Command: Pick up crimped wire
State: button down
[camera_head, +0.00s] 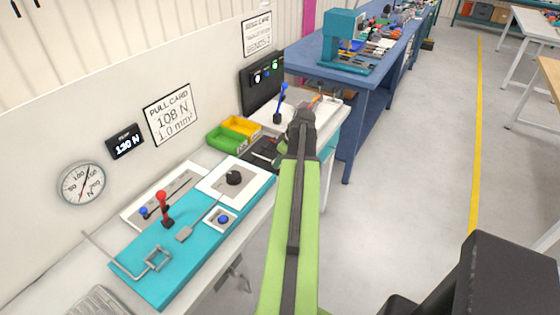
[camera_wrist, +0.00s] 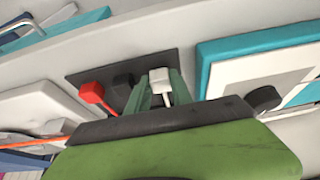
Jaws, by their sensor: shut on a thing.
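My gripper (camera_head: 302,116) is at the far end of the bench, by the white panel with the blue lever. In the wrist view the green fingers of my gripper (camera_wrist: 158,95) are close together. It appears shut on the crimped wire, but the grip itself is not clear. An orange wire (camera_wrist: 28,137) runs in from the left and passes out of sight at my gripper's dark edge. An orange piece (camera_head: 315,98) also shows just beyond my gripper in the head view. A white block (camera_wrist: 160,78) on a stem shows between the fingers; I cannot tell whether they touch it.
A teal pull-test fixture (camera_head: 150,285) with a red lever (camera_head: 166,205) lies on the near bench. Yellow (camera_head: 240,126) and green (camera_head: 226,139) bins stand left of my arm. A red-headed piece (camera_wrist: 92,93) lies on a dark mat (camera_wrist: 90,76).

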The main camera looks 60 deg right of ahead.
notch_tip(320, 180, up, 5)
jog(key=p, duration=0.4)
jog(key=shift+f, duration=0.2)
jog(key=s+d+r+p, duration=0.7)
jog(key=d+r+p, duration=0.1)
jog(key=r+p, duration=0.2)
jog(key=shift+s+d+r+p, duration=0.3)
jog(key=shift+s+r+p, duration=0.05)
jog(key=shift+s+r, duration=0.05)
